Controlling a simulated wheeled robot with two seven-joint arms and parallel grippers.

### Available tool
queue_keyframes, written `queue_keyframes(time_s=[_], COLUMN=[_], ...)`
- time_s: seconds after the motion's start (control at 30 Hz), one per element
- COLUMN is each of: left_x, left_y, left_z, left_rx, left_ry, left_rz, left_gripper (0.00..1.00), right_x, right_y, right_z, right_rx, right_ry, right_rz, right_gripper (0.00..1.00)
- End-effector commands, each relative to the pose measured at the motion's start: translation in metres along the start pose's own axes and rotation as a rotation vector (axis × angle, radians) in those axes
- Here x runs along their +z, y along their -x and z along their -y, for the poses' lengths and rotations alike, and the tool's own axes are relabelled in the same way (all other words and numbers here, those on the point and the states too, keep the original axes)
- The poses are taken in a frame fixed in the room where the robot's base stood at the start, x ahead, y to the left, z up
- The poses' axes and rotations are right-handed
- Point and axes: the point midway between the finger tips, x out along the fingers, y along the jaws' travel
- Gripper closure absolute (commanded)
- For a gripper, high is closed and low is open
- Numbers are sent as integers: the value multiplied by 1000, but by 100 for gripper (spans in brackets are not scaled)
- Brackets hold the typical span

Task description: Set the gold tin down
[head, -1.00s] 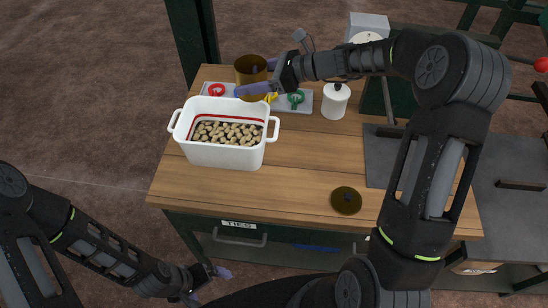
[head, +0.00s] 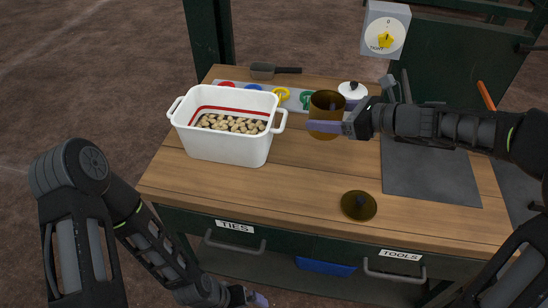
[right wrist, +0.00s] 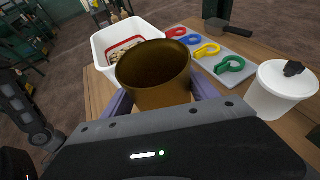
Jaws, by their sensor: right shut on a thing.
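The gold tin (head: 325,106) is an open, upright, brownish-gold cup, and its lid is off. My right gripper (head: 326,128) is shut on it at the right of the white bin. In the right wrist view the tin (right wrist: 155,75) sits between the two purple fingers, and its inside looks dark and empty. Whether its base touches the table cannot be told. A gold lid (head: 358,205) with a dark knob lies on the table's front part. My left gripper (head: 258,299) is low at the bottom edge, below the table's front; its jaws are too small to read.
A white bin (head: 228,145) with tan lumps inside stands at the left. Behind it are coloured clips on a grey tray (head: 292,102), a scoop (head: 264,71) and a white lidded canister (head: 352,91). A dark mat (head: 425,172) lies right. Bare wood surrounds the gold lid.

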Motion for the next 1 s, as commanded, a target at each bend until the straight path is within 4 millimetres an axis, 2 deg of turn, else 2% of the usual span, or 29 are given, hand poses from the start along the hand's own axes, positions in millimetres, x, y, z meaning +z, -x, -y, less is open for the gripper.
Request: queue_keyframes(time_s=[0.13, 0.4, 0.77, 1.0], left_x=[0, 0, 0, 0], left_y=[-3, -8, -8, -12], left_z=[1, 3, 3, 5], left_rx=[0, 0, 0, -1], left_ry=[0, -1, -1, -1], left_rz=[0, 0, 0, 0], left_gripper=[0, 0, 0, 0], right_x=[-14, -54, -58, -85], right_y=[-6, -23, -24, -36], right_z=[0, 0, 0, 0], right_rx=[1, 1, 0, 1], right_ry=[-2, -3, 0, -4], right_rz=[0, 0, 1, 1], right_gripper=[99, 99, 99, 99])
